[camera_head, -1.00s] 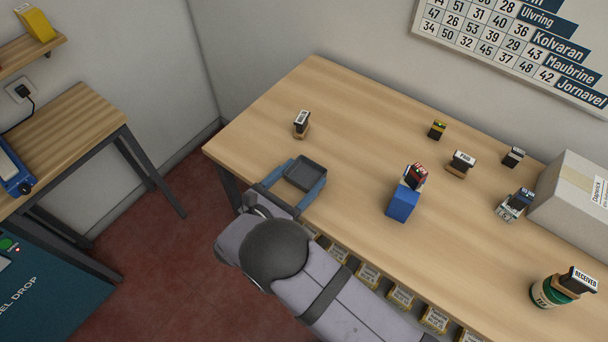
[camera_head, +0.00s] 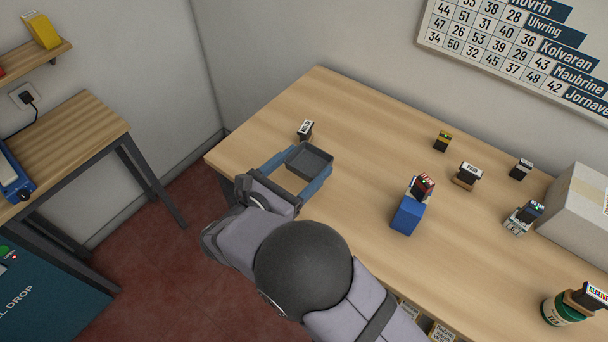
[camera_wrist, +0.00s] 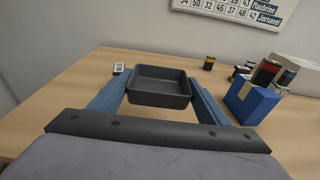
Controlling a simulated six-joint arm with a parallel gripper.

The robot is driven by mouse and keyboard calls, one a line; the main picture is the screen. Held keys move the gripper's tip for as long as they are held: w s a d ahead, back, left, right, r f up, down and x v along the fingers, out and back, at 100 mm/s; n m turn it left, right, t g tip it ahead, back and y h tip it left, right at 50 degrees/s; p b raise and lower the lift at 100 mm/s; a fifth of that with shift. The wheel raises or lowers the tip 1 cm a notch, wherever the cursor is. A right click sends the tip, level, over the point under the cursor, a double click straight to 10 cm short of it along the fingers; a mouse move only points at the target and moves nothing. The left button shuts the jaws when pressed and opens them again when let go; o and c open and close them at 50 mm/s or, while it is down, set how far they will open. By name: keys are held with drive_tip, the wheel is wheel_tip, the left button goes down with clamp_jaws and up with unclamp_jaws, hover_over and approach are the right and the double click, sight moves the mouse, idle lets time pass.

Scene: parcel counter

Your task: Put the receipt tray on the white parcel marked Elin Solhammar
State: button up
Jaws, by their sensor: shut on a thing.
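The receipt tray (camera_head: 311,160) is a small, dark grey, open rectangular tray, and it looks empty. My gripper (camera_head: 307,162) is shut on it, with one blue finger along each side. The wrist view shows the tray (camera_wrist: 160,85) level between the fingers; I cannot tell its exact height over the counter. A pale box with a tape strip (camera_head: 585,205) stands at the right edge of the head view, well apart from the tray. Its label is cut off, so I cannot read a name on it. No parcel marked Elin Solhammar is readable.
A stamp (camera_head: 305,129) stands just behind the tray. A blue box (camera_head: 407,215) with a stamp on top is to its right. Several more stamps stand farther right, and a green tin (camera_head: 562,308) is at front right.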

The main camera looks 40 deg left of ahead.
drive_tip(key=shift+r, duration=0.45)
